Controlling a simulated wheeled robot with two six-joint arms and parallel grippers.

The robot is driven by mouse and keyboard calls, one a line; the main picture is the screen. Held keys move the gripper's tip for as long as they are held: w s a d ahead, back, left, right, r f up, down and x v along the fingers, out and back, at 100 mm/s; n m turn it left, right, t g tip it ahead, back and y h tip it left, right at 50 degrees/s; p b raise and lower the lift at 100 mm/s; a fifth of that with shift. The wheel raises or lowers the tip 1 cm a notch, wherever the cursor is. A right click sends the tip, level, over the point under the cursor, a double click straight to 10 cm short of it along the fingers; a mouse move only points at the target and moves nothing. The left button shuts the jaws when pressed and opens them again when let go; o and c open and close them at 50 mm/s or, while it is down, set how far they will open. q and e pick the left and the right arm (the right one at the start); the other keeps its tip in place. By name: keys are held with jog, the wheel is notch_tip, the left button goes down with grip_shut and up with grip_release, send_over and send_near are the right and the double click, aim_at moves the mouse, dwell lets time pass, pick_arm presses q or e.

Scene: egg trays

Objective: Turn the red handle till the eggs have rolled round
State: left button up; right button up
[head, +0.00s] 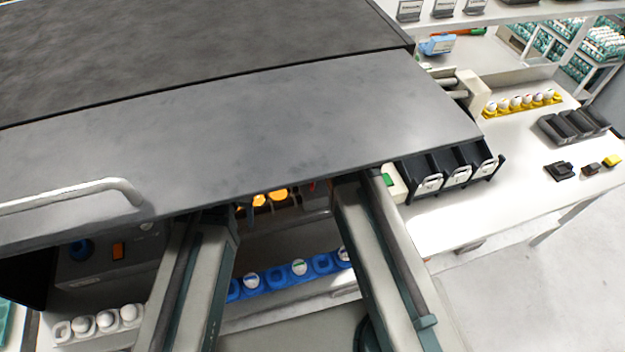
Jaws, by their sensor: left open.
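The red handle does not show clearly; only a small reddish bit (313,187) shows under the edge of the grey lid (300,115). Glowing orange eggs (278,196) show in the dark opening below that edge, mostly hidden by the lid. My left gripper (238,212) is open at the lid's edge, just left of these eggs, its fingers largely hidden. My right arm (375,250) reaches up under the lid to the right of the eggs, and its gripper is hidden there. I cannot tell whether either gripper touches the handle.
A blue tray (268,285) with white eggs lies between my arms. White eggs (105,320) sit in a row at lower left. Black bins (455,165) stand on the white table right of the lid. A yellow egg rack (522,106) is further back. A curved lid handle (80,192) sticks out.

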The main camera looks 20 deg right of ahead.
notch_tip(320, 180, down, 9)
jog(key=b, duration=0.7)
jog(key=shift+r, duration=0.2)
grip_shut()
